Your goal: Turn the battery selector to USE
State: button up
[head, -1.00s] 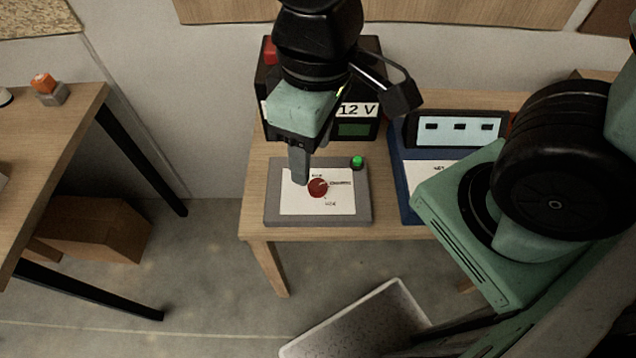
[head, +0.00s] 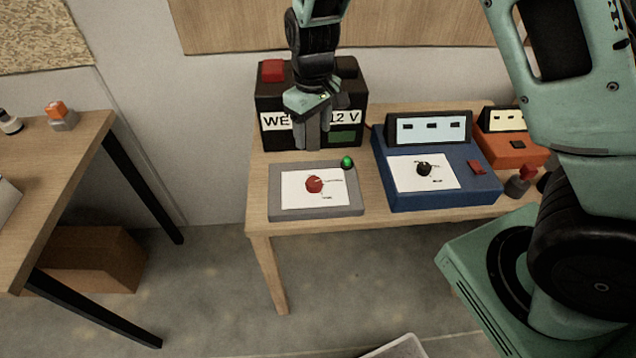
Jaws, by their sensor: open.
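The battery selector is a grey panel (head: 355,207) with a white label plate and a red round knob (head: 314,184), lying on the wooden table. The knob's pointer seems to aim right, toward a small printed word; the lettering is too small to read. A green light (head: 347,162) sits at the panel's back right corner. My gripper (head: 311,145) is open and empty, fingers down, behind the panel and in front of the black battery box (head: 300,100). It is apart from the knob.
A blue device (head: 440,197) with a black knob and screen stands right of the panel. Behind it to the right is an orange device (head: 512,152). A small red-topped switch (head: 520,182) is at the table's right. Another table (head: 60,150) stands left across a gap.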

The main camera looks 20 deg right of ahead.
aim_at(314, 182)
notch_tip(314, 182, down, 16)
jog(key=shift+f+p, duration=0.15)
jog(key=shift+p, duration=1.1)
jog(key=c, duration=1)
